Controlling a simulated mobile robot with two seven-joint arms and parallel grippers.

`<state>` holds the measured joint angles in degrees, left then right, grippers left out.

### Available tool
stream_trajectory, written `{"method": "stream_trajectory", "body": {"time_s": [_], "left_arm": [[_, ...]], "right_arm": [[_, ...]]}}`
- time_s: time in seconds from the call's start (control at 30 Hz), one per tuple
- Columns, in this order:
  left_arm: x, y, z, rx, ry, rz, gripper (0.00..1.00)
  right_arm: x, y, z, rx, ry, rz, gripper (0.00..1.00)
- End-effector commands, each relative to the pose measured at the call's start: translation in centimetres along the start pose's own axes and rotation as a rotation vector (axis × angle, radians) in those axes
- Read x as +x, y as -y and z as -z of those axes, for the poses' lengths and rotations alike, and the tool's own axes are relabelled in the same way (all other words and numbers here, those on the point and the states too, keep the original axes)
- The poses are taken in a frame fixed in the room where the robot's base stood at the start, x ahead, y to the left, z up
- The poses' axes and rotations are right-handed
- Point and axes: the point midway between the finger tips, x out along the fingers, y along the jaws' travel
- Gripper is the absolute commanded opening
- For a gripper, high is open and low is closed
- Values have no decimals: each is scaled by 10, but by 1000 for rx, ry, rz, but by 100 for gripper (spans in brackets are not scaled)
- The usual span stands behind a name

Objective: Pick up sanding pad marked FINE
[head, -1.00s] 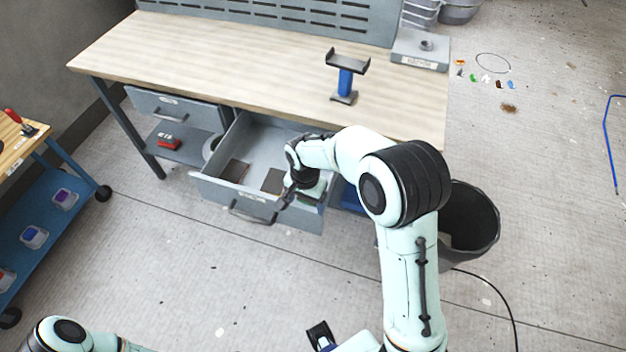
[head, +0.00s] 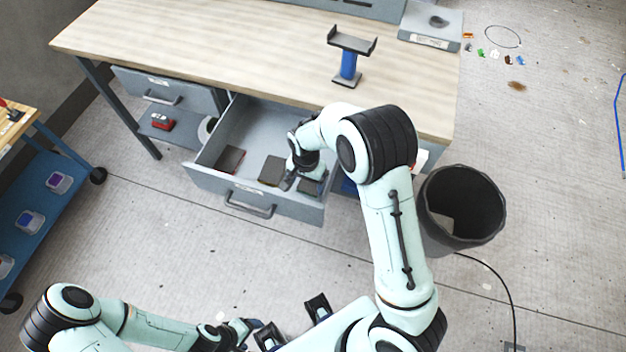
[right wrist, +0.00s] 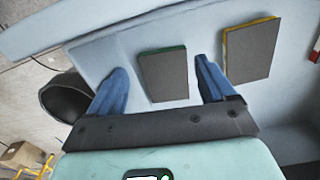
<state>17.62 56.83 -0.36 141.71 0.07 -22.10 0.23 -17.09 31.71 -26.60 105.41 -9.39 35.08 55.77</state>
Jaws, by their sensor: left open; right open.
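Three flat dark sanding pads lie in the open drawer (head: 205,178). The left one has a red edge (head: 230,159), the middle one (head: 272,170) shows a yellow edge in the right wrist view (right wrist: 250,50), and the right one has a green edge (right wrist: 163,74). I cannot read FINE on any pad. My right gripper (head: 306,184) is over the drawer's right end. In the right wrist view, its open blue fingers (right wrist: 160,72) stand on either side of the green-edged pad, which is not gripped. My left gripper (head: 290,322) is open and empty, low in the head view.
The wooden workbench (head: 200,45) carries a blue stand (head: 348,62) and a grey scale-like box (head: 430,25). A black bin (head: 460,210) stands right of the drawer. A blue cart (head: 50,185) is at the left.

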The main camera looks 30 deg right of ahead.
Motion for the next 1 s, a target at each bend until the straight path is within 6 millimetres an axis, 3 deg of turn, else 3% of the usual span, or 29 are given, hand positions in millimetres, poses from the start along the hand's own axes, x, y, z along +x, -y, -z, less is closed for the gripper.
{"method": "stream_trajectory", "body": {"time_s": [0.17,0.4,0.7,0.73,0.83,1.0], "left_arm": [[0,0,0,0,0,0,74],[0,0,0,1,0,0,74],[0,0,0,0,0,0,74],[0,0,0,0,0,0,74],[0,0,0,0,0,0,74],[0,0,0,0,0,0,74]], "right_arm": [[14,0,0,0,1,-1,83],[49,2,0,-1,1,-2,83],[55,2,1,0,0,2,83],[55,2,1,0,0,2,80],[55,2,1,0,0,2,47],[55,2,1,0,0,2,47]]}}
